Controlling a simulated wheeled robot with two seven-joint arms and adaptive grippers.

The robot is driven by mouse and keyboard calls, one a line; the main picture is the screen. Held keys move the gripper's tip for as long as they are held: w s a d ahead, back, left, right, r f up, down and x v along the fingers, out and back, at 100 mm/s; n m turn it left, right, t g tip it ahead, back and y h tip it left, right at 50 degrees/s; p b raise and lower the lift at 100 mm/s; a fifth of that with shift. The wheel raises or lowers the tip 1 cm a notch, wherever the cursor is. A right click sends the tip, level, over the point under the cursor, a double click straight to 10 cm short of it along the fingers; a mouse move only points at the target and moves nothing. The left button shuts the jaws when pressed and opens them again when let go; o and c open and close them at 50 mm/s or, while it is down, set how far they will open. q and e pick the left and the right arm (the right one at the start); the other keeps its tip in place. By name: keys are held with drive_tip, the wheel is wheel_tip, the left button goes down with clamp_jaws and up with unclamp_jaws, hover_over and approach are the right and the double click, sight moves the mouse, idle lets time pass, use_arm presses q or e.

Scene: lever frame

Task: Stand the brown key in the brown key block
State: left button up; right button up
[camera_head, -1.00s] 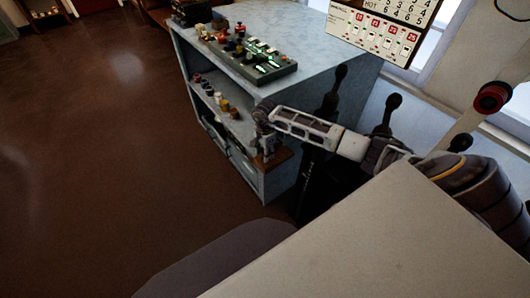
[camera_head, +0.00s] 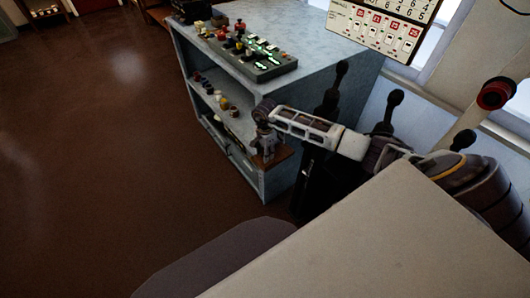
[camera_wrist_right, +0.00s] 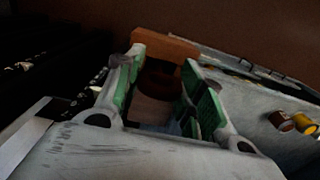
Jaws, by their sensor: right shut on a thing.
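My right gripper (camera_head: 264,146) points down at the right end of the grey cabinet's shelf. In the right wrist view, the gripper (camera_wrist_right: 157,72) has its green-padded fingers on either side of a dark brown rounded thing (camera_wrist_right: 160,82), which looks like the brown key. It is shut on this thing. The brown wooden block (camera_head: 284,153) is right under and beside the gripper. A brown wooden edge also shows past the fingertips in the wrist view (camera_wrist_right: 165,46). Whether the key stands in the block or is above it I cannot tell. My left gripper is out of view.
Several coloured keys or knobs (camera_head: 222,101) stand along the shelf left of the gripper. The grey cabinet (camera_head: 330,50) carries a panel of lit switches (camera_head: 252,54) on top. Black levers (camera_head: 392,105) rise behind my right arm. The brown floor at left is clear.

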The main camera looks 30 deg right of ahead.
drive_tip(key=o, duration=1)
drive_tip(key=shift+o, duration=0.2)
drive_tip(key=shift+r+p, duration=2)
drive_tip(key=shift+r, duration=1.55)
wheel_tip(320, 180, up, 12)
drive_tip(key=shift+a, duration=0.1)
